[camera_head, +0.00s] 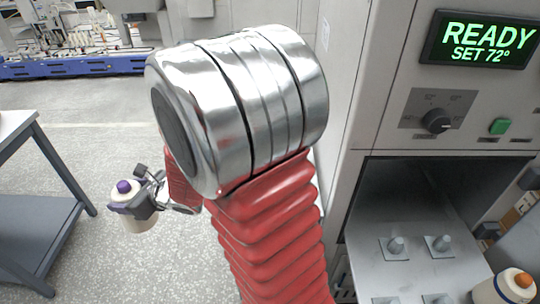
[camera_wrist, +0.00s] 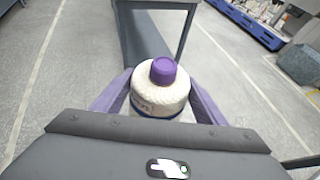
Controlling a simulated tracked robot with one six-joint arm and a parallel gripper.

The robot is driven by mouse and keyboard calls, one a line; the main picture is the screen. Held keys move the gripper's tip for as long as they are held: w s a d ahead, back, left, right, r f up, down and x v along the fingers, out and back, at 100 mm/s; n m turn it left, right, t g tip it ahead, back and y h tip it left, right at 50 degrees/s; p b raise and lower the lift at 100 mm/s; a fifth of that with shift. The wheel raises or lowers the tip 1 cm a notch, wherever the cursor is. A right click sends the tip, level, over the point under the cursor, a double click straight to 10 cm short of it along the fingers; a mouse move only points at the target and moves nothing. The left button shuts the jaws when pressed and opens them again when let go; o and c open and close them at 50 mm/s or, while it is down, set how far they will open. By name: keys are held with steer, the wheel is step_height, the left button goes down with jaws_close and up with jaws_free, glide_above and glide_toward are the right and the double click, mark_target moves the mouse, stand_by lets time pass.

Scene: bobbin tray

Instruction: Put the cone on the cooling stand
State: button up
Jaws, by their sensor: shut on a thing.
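A cream yarn cone with a purple tip (camera_head: 131,220) is held in my gripper (camera_head: 143,198), left of my red arm, clear of the floor. In the wrist view the cone (camera_wrist: 160,98) stands between the purple fingers of my gripper (camera_wrist: 158,104), which is shut on it. Its base is hidden behind the gripper body. A grey stand (camera_head: 40,215) with a lower shelf is at the left edge, apart from the cone and cut off by the frame. A grey legged stand (camera_wrist: 190,20) also shows beyond the cone in the wrist view.
At right, a machine with a green READY display (camera_head: 484,38) has an open chamber. Its metal tray (camera_head: 418,272) carries several pegs and a second cone with an orange tip (camera_head: 512,290). Open floor (camera_head: 95,155) lies between the stand and my arm.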

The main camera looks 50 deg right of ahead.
steer(key=shift+w+a, duration=0.3)
steer(key=shift+w, duration=0.4)
steer(key=shift+d, duration=0.3)
steer(key=shift+d+r, duration=0.1)
steer(key=shift+d, duration=0.15)
steer(key=d+r+m+t+h, duration=0.1)
steer(key=d+r+m+h, duration=0.3)
steer(key=d, duration=1.4)
steer(key=s+d+r+h, duration=0.1)
steer(key=s+d+r, duration=0.1)
steer(key=d, duration=0.4)
steer(key=s+d+r+m+h, duration=0.1)
steer(key=s+d+r, duration=0.1)
steer(key=s+d, duration=0.3)
steer(key=s+d+r+m+h, duration=0.1)
steer(key=s+d+r, duration=0.1)
steer(key=d, duration=0.7)
steer(key=shift+s+r+g, duration=0.4)
steer(key=shift+s, duration=0.3)
step_height(320, 180, down, 6)
steer(key=shift+f, duration=0.15)
